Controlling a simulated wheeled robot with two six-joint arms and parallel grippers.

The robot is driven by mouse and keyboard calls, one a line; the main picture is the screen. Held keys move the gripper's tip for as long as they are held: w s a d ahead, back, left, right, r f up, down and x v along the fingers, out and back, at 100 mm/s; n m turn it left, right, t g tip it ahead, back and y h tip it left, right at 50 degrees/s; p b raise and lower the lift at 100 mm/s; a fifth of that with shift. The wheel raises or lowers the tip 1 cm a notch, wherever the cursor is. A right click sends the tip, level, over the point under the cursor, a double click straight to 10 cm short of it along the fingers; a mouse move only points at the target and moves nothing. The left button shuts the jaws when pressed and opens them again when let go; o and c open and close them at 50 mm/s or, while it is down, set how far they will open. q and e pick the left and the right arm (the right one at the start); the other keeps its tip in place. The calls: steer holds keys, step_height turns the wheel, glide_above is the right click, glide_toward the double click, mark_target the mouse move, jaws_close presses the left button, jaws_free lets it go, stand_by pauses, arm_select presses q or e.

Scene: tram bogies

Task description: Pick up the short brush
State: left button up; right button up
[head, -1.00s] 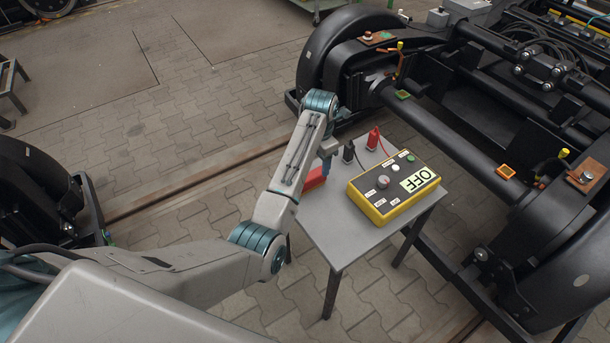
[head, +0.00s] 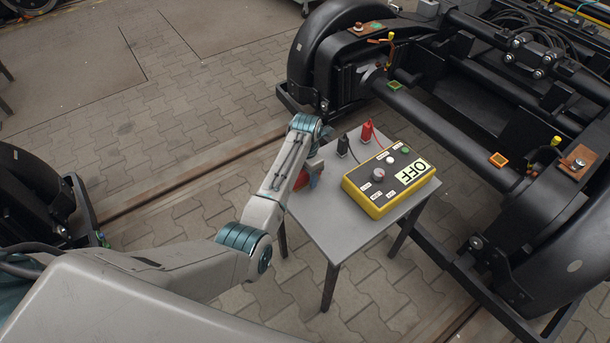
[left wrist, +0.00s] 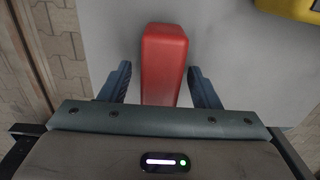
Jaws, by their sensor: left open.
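A red, smooth block with rounded edges (left wrist: 164,62) lies on the grey table's left part. It may be the short brush, but no bristles show. It also shows, partly hidden by my arm, in the head view (head: 301,180). My left gripper (left wrist: 158,72) is open, with one dark blue finger on each side of the red block and a gap to each. The near end of the block is hidden behind the gripper body. In the head view the left gripper (head: 314,172) is low over the table beside the block, mostly hidden by its own arm.
The grey table (head: 335,234) also bears a yellow meter reading OFF (head: 388,182), a red clamp (head: 367,132) and a black clamp (head: 343,146) with leads. A black bogie (head: 440,125) stands behind and right. The table's front left is clear.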

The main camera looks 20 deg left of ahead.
arm_select(q)
steer(key=shift+f, duration=0.4)
steer(key=c, duration=1.1)
steer(key=shift+r, duration=0.1)
